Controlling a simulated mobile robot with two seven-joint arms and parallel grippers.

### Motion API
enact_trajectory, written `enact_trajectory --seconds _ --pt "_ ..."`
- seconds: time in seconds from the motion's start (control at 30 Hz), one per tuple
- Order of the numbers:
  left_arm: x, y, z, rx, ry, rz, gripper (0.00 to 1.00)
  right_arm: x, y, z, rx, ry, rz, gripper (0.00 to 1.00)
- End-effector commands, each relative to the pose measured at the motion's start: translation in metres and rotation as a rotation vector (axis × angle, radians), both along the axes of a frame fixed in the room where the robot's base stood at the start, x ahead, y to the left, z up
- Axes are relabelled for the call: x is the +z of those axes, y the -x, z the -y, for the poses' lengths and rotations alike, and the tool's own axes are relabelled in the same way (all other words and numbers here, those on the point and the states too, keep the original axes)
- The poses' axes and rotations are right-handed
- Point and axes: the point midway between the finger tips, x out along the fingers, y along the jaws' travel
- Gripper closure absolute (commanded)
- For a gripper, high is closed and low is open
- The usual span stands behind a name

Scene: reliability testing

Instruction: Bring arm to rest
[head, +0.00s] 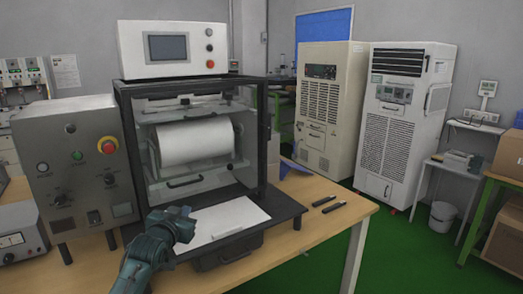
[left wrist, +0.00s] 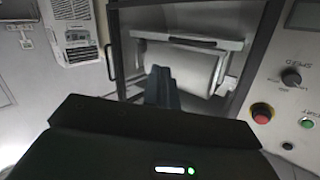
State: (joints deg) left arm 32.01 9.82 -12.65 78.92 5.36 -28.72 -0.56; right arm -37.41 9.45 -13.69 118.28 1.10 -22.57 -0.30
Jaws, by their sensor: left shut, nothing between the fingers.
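My left arm comes in at the lower left of the head view, and its dark teal left gripper (head: 182,224) is over the front left of the machine's base. The gripper is shut and empty. In the left wrist view its closed fingers (left wrist: 160,86) point toward the test machine, with the white roll (left wrist: 188,68) beyond them. The test machine (head: 256,150) has a black frame and clear panels, and its white roll (head: 195,142) lies across inside. My right gripper is in neither view.
A grey control box (head: 75,165) with a red stop button (head: 107,146) stands left of the machine. A white sheet (head: 228,218) lies on the machine's front base. Two dark tools (head: 334,208) lie on the wooden table (head: 300,240), whose right front is otherwise clear. White cabinets (head: 405,120) stand behind.

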Motion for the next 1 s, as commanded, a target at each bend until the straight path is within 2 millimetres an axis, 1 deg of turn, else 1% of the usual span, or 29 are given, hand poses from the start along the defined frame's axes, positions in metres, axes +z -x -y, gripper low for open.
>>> enact_trajectory --seconds 0.03,0.1,0.17,0.2,0.27,0.3,0.33,0.37,0.5,0.57,0.6,0.67,0.7,0.77,0.8,0.87,0.9,0.97,1.0 --pt "-0.001 -0.001 -0.032 0.043 -0.022 -0.003 1.00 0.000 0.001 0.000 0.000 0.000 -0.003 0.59" --pt "0.000 -0.001 -0.068 0.092 -0.043 -0.005 1.00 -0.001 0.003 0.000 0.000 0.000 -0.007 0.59" --pt "0.002 0.000 -0.097 0.131 -0.060 -0.006 1.00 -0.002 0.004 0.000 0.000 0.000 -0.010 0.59" --pt "0.004 0.002 -0.115 0.156 -0.071 -0.006 1.00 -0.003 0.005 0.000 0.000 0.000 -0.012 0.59" --pt "0.007 0.004 -0.141 0.192 -0.088 -0.004 1.00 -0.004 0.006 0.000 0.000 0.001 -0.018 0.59" --pt "0.010 0.006 -0.159 0.216 -0.098 -0.003 1.00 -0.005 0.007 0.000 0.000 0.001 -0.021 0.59" --pt "0.019 0.004 -0.152 0.206 -0.121 0.049 1.00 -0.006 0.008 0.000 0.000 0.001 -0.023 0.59" --pt "0.028 0.003 -0.150 0.202 -0.148 0.098 1.00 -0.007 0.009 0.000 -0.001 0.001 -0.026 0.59" --pt "-0.024 0.029 -0.121 0.149 -0.151 0.046 1.00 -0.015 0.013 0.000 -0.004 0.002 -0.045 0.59" --pt "-0.045 0.043 -0.109 0.127 -0.147 0.020 1.00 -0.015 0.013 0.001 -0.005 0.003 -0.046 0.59" --pt "-0.060 0.054 -0.101 0.113 -0.144 0.000 1.00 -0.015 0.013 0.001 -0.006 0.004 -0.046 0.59" --pt "-0.084 0.072 -0.087 0.089 -0.136 -0.031 1.00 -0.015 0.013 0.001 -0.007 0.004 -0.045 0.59" --pt "-0.100 0.086 -0.077 0.071 -0.129 -0.055 1.00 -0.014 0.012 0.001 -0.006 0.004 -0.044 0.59" --pt "-0.125 0.111 -0.061 0.044 -0.117 -0.092 1.00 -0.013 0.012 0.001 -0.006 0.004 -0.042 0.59" --pt "-0.142 0.131 -0.049 0.024 -0.105 -0.121 1.00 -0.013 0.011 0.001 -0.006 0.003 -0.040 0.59" --pt "-0.167 0.164 -0.031 -0.004 -0.084 -0.166 1.00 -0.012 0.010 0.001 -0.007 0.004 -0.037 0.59" --pt "-0.182 0.188 -0.018 -0.023 -0.067 -0.197 1.00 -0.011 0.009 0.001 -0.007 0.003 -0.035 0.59" --pt "-0.201 0.225 0.000 -0.050 -0.039 -0.244 1.00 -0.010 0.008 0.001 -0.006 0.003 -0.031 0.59" --pt "-0.211 0.250 0.011 -0.064 -0.019 -0.274 1.00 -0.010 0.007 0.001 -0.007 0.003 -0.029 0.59"
